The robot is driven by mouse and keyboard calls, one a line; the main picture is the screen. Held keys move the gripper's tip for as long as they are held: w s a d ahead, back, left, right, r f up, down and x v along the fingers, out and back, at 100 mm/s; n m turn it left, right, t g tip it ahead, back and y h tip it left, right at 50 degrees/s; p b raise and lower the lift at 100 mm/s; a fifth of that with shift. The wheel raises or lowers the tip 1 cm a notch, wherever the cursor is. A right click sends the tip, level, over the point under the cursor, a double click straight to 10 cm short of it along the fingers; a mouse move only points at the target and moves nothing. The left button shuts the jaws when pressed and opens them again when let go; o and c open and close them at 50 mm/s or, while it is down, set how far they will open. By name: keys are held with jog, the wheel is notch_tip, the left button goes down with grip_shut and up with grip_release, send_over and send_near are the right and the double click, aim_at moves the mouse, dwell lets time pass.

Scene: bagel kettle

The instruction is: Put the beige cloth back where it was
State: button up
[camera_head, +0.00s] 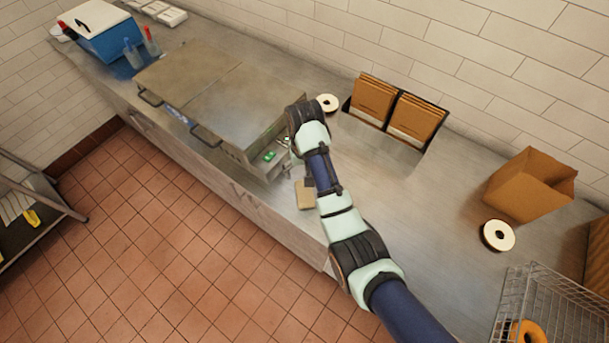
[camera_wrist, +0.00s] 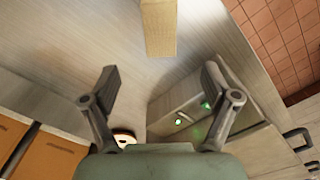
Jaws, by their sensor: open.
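The beige cloth (camera_head: 305,197) looks like a small folded block lying on the steel counter, close to its front edge and right of the kettle unit. It also shows in the wrist view (camera_wrist: 158,27), at the top centre, beyond my fingertips. My gripper (camera_wrist: 160,72) is open, with nothing between its fingers. The cloth lies apart from the fingertips in the wrist view. In the head view my arm covers most of the gripper and stands beside the cloth.
The kettle unit (camera_head: 215,100) with green lights stands left of the cloth. A rack of brown paper bags (camera_head: 390,108), an open paper bag (camera_head: 527,187), tape-like rolls (camera_head: 497,235) and a wire basket (camera_head: 545,312) stand elsewhere.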

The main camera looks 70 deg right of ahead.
dwell(0.4)
jog(key=w+a+r+n+t+h, duration=0.1)
jog(key=w+a+r+n+t, duration=0.2)
jog(key=w+a, duration=0.5)
jog(key=w+a+r+n+t+h, duration=0.25)
jog(key=w+a, duration=0.25)
jog(key=a, duration=0.7)
jog(key=s+a+r+n+t+y, duration=0.1)
jog(key=s+a+r+n+t, duration=0.1)
jog(key=a+r, duration=0.5)
jog(key=s+a+r+n+t+y, duration=0.2)
jog(key=a+r+n+t, duration=0.2)
jog(key=a, duration=0.9)
notch_tip(320, 180, up, 3)
jog(key=shift+s+a+f+t, duration=0.1)
jog(key=shift+s+a+t, duration=0.15)
jog(key=shift+t, duration=0.4)
jog(key=shift+d+n+y, duration=0.1)
jog(key=shift+n+y, duration=0.15)
